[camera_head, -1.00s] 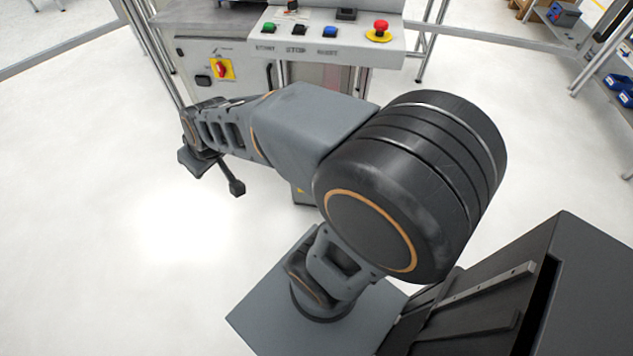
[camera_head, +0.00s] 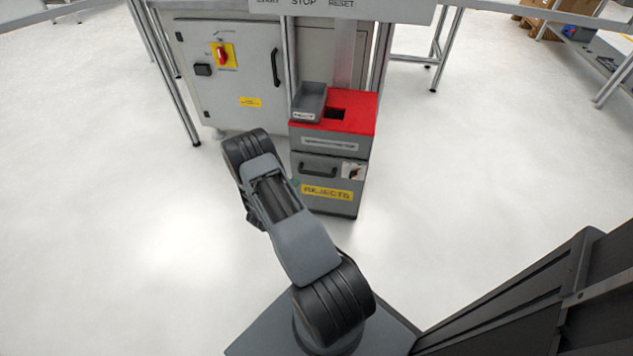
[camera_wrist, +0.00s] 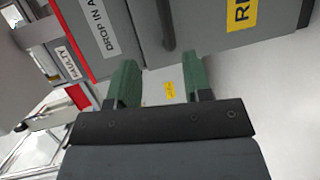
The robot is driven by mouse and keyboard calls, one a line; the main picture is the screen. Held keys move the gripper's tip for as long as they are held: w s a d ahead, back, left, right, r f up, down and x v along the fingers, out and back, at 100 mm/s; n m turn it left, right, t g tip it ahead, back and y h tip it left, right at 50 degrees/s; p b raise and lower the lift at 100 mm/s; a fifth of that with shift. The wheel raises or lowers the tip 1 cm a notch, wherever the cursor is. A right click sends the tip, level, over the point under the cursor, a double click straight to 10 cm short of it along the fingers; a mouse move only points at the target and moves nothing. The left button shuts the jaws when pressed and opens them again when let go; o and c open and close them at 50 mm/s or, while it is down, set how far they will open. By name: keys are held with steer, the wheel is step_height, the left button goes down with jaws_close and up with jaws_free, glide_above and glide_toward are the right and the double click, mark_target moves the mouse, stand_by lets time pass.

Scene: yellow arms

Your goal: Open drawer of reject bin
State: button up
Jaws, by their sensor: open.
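The reject bin is a grey box with a red top (camera_head: 361,113) in the head view, standing on the floor against the machine. Its drawer front (camera_head: 310,207) carries a dark handle (camera_head: 320,171) and a yellow REJECTS label (camera_head: 327,192). The drawer looks shut. In the wrist view my gripper (camera_wrist: 160,72) is open and empty, its two green fingers apart. The dark handle (camera_wrist: 167,25) lies just beyond the gap between the fingertips, apart from them. The REJECTS label (camera_wrist: 240,12) is cut off at the top. In the head view my arm mostly hides the gripper.
A small grey tray (camera_head: 308,101) sits on the bin's top, next to a dark opening. A machine cabinet (camera_head: 235,75) with a red and yellow switch stands behind left. Metal frame legs (camera_head: 172,80) flank it. The floor is clear around the bin.

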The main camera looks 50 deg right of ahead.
mark_target(315, 175)
steer(key=shift+g, duration=0.3)
steer(key=shift+s+f+b+x, duration=0.15)
steer(key=shift+b+x, duration=0.55)
steer(key=shift+x, duration=1.65)
steer(key=shift+s+b+x, duration=0.2)
steer(key=shift+b+x, duration=0.55)
steer(key=shift+x, duration=1.65)
steer(key=shift+s+f+b+x, duration=0.15)
steer(key=shift+b+x, duration=0.55)
steer(key=shift+x, duration=1.65)
steer(key=shift+s, duration=0.1)
steer(key=shift+c, duration=0.2)
jaws_close()
